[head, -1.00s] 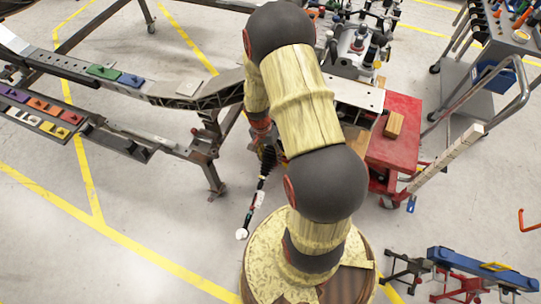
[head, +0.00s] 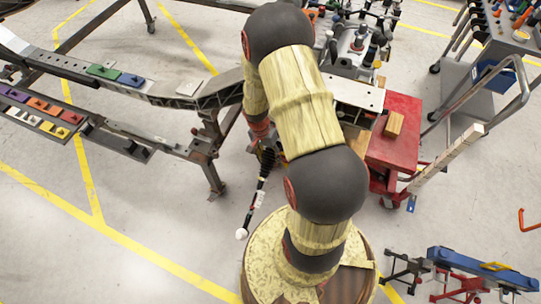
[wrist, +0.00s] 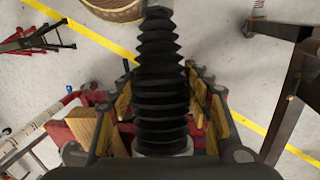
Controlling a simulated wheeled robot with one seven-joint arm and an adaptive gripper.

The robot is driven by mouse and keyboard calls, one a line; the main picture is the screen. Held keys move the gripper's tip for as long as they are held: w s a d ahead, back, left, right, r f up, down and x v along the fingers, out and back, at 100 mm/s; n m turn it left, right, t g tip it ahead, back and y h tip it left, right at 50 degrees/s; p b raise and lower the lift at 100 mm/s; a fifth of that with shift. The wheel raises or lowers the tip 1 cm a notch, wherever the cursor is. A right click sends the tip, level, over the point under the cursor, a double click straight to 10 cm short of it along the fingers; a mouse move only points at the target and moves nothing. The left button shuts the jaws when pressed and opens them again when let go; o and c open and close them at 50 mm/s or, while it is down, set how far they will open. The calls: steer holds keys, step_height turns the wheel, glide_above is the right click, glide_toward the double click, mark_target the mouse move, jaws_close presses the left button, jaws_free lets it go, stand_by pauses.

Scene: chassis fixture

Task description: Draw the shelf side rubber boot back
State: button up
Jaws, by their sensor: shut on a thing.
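A black ribbed rubber boot (wrist: 161,85) fills the middle of the wrist view, its far end pointing up in the picture. A pale collar shows at its near end. My gripper (wrist: 160,105) is shut on the boot, with its yellow-padded fingers on both sides of it. In the head view the black boot (head: 267,158) sits on a thin rod (head: 254,203) that runs down to a white ball end (head: 241,233). My arm hides most of the gripper there.
A dark metal chassis frame (head: 215,165) stands left of the rod. A red cart (head: 400,140) with a wooden block (head: 394,123) stands to the right. A grey trolley (head: 470,90) is farther right. The floor at lower left is clear.

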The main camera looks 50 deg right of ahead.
mark_target(264, 153)
steer(key=o, duration=1.7)
steer(key=r, duration=0.4)
steer(key=w+r, duration=0.1)
steer(key=r, duration=0.2)
steer(key=w+r, duration=0.1)
steer(key=r, duration=0.3)
steer(key=shift+a+r, duration=0.35)
steer(key=shift+a, duration=0.05)
